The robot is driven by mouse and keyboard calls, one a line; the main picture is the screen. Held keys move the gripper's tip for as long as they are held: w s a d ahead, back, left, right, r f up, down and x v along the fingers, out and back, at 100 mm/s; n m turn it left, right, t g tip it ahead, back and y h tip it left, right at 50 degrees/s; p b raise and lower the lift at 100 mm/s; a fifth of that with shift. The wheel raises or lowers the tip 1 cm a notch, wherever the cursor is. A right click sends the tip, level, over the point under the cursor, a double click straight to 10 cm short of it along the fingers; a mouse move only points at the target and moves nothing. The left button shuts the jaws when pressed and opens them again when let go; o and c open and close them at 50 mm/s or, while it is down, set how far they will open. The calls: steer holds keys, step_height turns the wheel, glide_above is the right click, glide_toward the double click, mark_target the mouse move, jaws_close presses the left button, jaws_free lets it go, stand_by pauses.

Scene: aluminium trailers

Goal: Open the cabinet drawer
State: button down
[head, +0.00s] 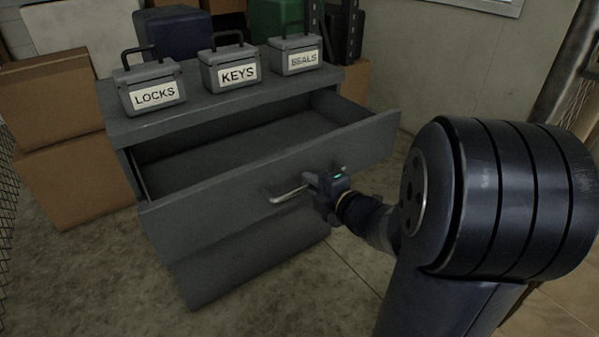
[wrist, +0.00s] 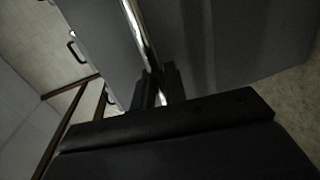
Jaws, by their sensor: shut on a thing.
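The grey metal cabinet (head: 235,264) stands in the middle of the head view. Its top drawer (head: 215,218) is pulled well out, and the inside that shows looks empty. A silver bar handle (head: 284,196) runs across the drawer front. My gripper (head: 318,184) is at the right part of this handle, in front of the drawer. In the wrist view my gripper (wrist: 160,88) has its two fingers shut on the handle (wrist: 137,25). The exact contact is dark and partly hidden by the fingers.
Three small boxes labelled LOCKS (head: 154,94), KEYS (head: 224,71) and SEALS (head: 295,59) stand on the cabinet top. Cardboard boxes (head: 62,145) are stacked at the left. The floor (head: 120,275) in front and to the left of the cabinet is clear.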

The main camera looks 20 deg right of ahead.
steer(key=shift+s+d, duration=0.15)
steer(key=shift+s, duration=0.45)
steer(key=c, duration=1.5)
jaws_free()
steer(key=shift+p+v, duration=1.65)
steer(key=shift+v, duration=3.7)
